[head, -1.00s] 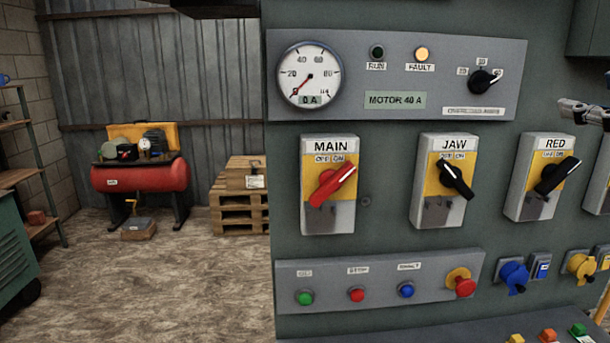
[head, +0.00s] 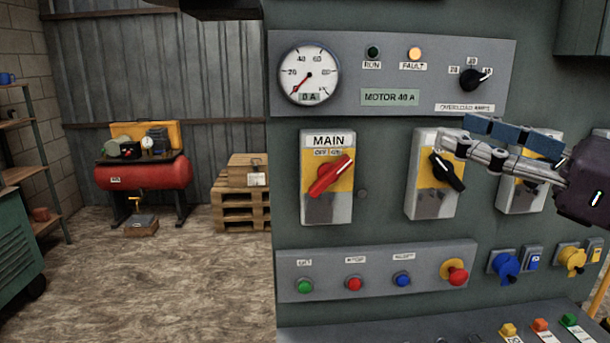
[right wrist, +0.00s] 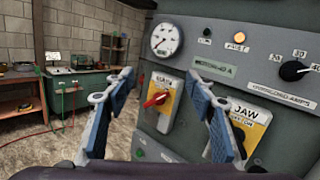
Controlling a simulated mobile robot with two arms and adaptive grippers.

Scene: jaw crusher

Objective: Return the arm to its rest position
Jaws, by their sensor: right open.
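My right gripper (head: 457,134) comes in from the right in the head view, in front of the panel. It covers the upper part of the JAW switch (head: 420,195) and much of the RED switch (head: 515,200). In the right wrist view its two blue-padded fingers (right wrist: 160,112) stand wide apart with nothing between them but the panel behind. The MAIN switch (head: 313,208) has a red handle and shows between the fingers in the wrist view (right wrist: 166,92). I cannot tell whether the gripper touches the panel. My left gripper is out of view.
The grey button strip (head: 325,288) with a red mushroom button (head: 455,273) runs below the switches. The ammeter (head: 309,73) reads about zero and the amber FAULT lamp (head: 414,54) is lit.

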